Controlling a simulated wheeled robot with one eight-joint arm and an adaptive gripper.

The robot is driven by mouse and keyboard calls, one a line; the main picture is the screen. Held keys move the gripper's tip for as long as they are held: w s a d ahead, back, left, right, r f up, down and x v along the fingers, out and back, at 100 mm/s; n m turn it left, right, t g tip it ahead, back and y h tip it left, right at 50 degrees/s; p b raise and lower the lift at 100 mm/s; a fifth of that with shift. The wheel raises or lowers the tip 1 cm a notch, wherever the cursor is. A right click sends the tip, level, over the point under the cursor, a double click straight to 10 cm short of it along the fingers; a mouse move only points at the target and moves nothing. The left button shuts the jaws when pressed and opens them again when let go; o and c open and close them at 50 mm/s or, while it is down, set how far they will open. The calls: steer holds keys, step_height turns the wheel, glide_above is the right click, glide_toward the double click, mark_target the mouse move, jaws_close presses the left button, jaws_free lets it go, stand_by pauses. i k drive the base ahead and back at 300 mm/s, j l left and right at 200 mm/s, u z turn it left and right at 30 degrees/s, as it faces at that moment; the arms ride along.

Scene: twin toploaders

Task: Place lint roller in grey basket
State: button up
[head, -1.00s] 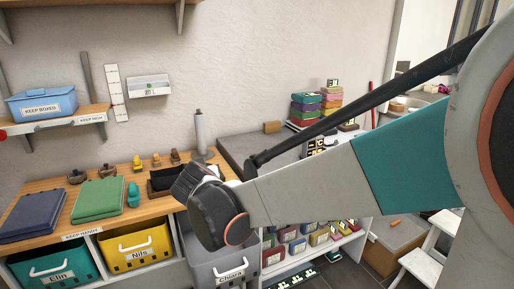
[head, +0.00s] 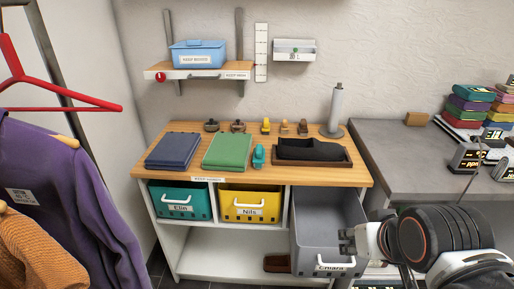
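The grey basket (head: 308,222), labelled Chiara, sits pulled forward from the right bay of the wooden-topped shelf unit, and its visible inside looks empty. My gripper (head: 346,241) is at the basket's front right corner, pointing left. Its fingers are small and partly hidden, so I cannot tell their opening or whether they touch the basket. I see nothing held. No lint roller is plainly identifiable. A teal handheld item (head: 259,156) lies on the wooden top, and a pale upright roll (head: 337,108) stands at its back right; I cannot tell whether either is it.
Folded blue (head: 173,150) and green (head: 227,151) cloths and a dark tray (head: 313,163) rest on the wooden top. Teal (head: 180,200) and yellow (head: 253,204) baskets fill the other bays. A grey counter (head: 430,158) stands right. Clothes (head: 70,215) hang left.

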mark_target(321, 242)
steer(key=i+u, duration=0.4)
steer(key=i+l+u, duration=0.1)
steer(key=i+u, duration=0.25)
steer(key=i, duration=0.2)
